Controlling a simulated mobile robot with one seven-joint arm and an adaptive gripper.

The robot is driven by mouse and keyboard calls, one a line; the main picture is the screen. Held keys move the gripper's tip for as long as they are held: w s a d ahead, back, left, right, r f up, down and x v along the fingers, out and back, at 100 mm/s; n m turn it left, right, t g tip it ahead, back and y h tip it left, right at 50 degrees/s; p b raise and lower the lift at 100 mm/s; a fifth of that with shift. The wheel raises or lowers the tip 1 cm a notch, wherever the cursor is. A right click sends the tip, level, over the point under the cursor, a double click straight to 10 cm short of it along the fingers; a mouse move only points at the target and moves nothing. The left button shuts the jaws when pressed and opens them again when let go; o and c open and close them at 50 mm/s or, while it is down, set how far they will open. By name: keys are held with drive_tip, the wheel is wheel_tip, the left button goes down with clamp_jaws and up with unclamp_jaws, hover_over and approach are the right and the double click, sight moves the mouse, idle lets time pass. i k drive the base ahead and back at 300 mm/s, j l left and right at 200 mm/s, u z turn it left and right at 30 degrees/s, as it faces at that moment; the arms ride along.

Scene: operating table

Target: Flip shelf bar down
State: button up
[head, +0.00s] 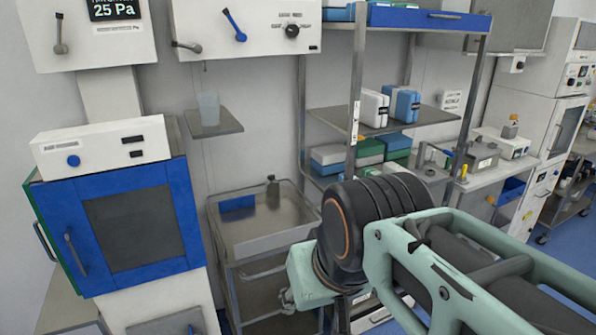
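A metal shelf rack (303,100) stands right of centre, with upright posts and several levels. At its top is a blue-fronted tray or drawer (410,18) with a small grey handle on the front. Which part is the shelf bar I cannot tell for certain. My arm, mint green with a black joint, fills the lower right and covers the rack's lower part. My gripper's fingers do not show; the arm's far end is turned away behind the black joint.
A cart with a steel basin (270,235) stands left of my arm. A blue-doored cabinet (130,215) is at the left. A small wall shelf (215,125) holds a clear beaker (208,108). White and blue boxes (375,107) sit on the rack. Benches with equipment line the right.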

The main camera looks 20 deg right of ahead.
sight(381, 16)
drive_tip(key=i+l+z, duration=0.25)
drive_tip(key=l, duration=0.15)
drive_tip(key=i+l+z, duration=0.1)
drive_tip(key=l+z, duration=0.15)
drive_tip(key=l, duration=0.15)
drive_tip(key=i+l+z, duration=0.25)
